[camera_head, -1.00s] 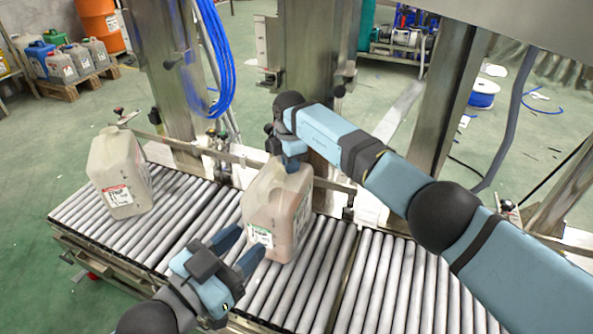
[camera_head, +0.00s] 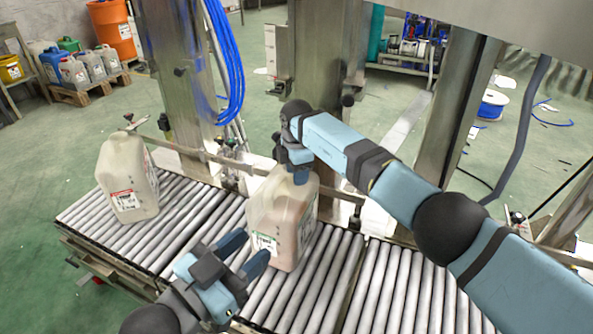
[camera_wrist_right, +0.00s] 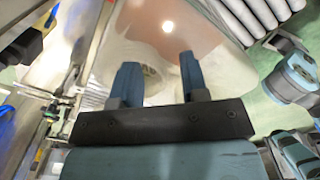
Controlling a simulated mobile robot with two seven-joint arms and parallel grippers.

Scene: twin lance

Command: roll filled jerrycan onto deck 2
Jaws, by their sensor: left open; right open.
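A translucent jerrycan (camera_head: 284,222) with pinkish contents stands upright on the middle roller section (camera_head: 322,262). Its top and pink side also show in the right wrist view (camera_wrist_right: 182,35). My right gripper (camera_head: 299,178) is open, pointing down over the jerrycan's top. No deck number is legible.
A second, paler jerrycan (camera_head: 128,178) stands on the left roller section (camera_head: 180,215). The right roller section (camera_head: 405,290) is clear where visible. A metal rail runs behind the rollers. Steel columns (camera_head: 178,80) and hanging blue hoses (camera_head: 228,70) stand behind.

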